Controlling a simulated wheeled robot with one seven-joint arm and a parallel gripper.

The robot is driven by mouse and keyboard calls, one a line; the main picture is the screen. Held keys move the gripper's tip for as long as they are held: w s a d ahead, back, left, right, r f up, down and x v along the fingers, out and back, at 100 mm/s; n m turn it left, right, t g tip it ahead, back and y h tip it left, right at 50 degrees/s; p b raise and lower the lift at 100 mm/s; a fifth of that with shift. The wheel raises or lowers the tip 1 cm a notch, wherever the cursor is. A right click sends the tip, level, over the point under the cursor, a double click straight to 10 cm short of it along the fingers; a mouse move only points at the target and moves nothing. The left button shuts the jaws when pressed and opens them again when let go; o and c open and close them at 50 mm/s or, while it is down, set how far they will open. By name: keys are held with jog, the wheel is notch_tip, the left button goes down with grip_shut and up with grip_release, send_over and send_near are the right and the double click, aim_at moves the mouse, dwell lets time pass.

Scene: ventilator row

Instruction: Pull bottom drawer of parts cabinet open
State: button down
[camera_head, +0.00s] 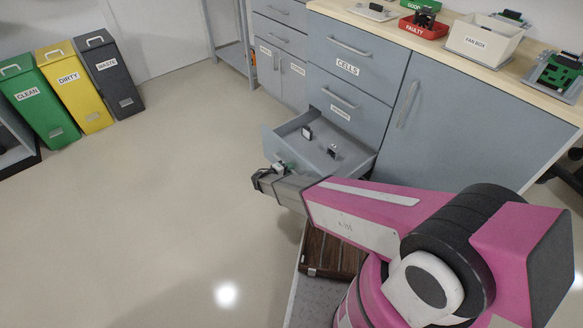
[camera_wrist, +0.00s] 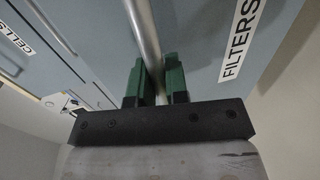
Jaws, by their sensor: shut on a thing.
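The grey-blue parts cabinet (camera_head: 358,68) stands at the upper middle of the head view, with a CELLS drawer on top. Its bottom drawer (camera_head: 352,160) is pulled out, its inside showing. A small white-and-dark part (camera_head: 307,132) and a dark part (camera_head: 332,152) lie in it. My gripper (camera_head: 279,168) is at the drawer's front, whose face is mostly hidden by my arm. In the wrist view, the green fingers of my gripper (camera_wrist: 156,85) are shut around a metal bar handle (camera_wrist: 143,35). A FILTERS label (camera_wrist: 237,38) is beside it on the front.
A wooden counter (camera_head: 465,52) above the cabinet holds a red FAULTY bin (camera_head: 424,27), a white FAN BOX (camera_head: 483,38) and green boards. Green, yellow and dark bins (camera_head: 75,88) stand far left. The floor (camera_head: 170,190) left of the drawer is clear.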

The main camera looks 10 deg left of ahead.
jog(key=c, duration=1.1)
grip_release()
jog(key=shift+c, duration=0.2)
jog(key=v, duration=1.1)
jog(key=shift+f, duration=0.15)
